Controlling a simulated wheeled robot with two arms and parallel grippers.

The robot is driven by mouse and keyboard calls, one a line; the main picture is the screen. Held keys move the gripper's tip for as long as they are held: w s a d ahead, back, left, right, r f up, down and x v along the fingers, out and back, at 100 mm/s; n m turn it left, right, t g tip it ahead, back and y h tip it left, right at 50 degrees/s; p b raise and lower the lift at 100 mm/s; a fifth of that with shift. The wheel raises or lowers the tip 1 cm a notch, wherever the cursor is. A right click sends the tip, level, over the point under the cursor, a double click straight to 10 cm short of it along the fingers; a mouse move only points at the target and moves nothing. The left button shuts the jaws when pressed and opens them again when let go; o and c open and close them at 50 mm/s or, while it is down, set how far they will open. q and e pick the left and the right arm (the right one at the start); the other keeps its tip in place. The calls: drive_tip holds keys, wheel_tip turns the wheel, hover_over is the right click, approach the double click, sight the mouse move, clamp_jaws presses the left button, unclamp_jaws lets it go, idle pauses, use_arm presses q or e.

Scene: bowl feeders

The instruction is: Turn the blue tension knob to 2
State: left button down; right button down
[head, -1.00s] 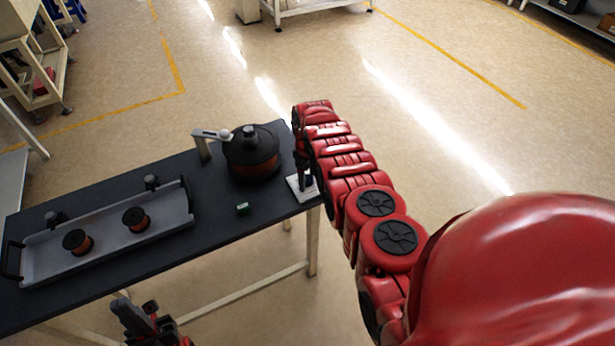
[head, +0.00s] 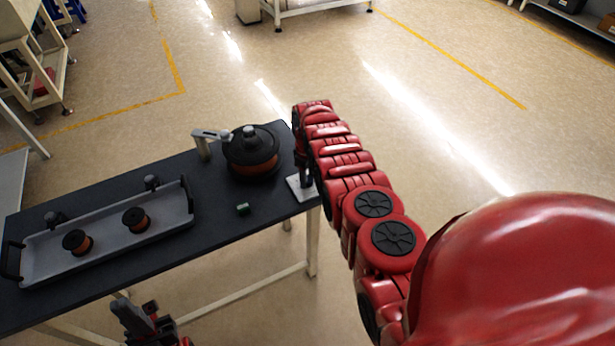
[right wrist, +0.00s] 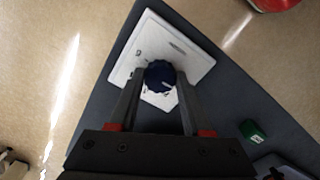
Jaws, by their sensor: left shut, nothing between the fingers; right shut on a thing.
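The blue tension knob (right wrist: 160,76) sits on a white plate (right wrist: 196,58) with dark markings, in the right wrist view. My right gripper (right wrist: 158,84) is shut on the knob, one finger on each side. The markings are too small to read, so I cannot tell the knob's setting. In the head view the plate (head: 296,188) lies at the table's right end, and my right arm hides the knob. My left gripper (head: 130,318) is shut and empty, low in front of the table.
A dark table (head: 115,265) carries a grey tray (head: 105,250) with two copper spools, a round feeder (head: 250,152) with a copper band, and a small green block (head: 242,209). The block lies near the plate. The floor right of the table is clear.

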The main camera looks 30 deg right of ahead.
drive_tip(key=m, duration=0.4)
drive_tip(key=shift+b, duration=0.3)
drive_tip(key=m+b, duration=0.1)
drive_tip(key=m, duration=0.3)
drive_tip(key=shift+m, duration=0.4)
drive_tip(key=shift+c, duration=1.7)
unclamp_jaws()
wheel_tip(320, 180, up, 11)
drive_tip(key=b, duration=0.2)
wheel_tip(320, 180, up, 6)
drive_tip(key=p, duration=0.2)
hover_over(308, 179)
drive_tip(key=shift+w+r, duration=0.1)
drive_tip(key=shift+r, duration=0.1)
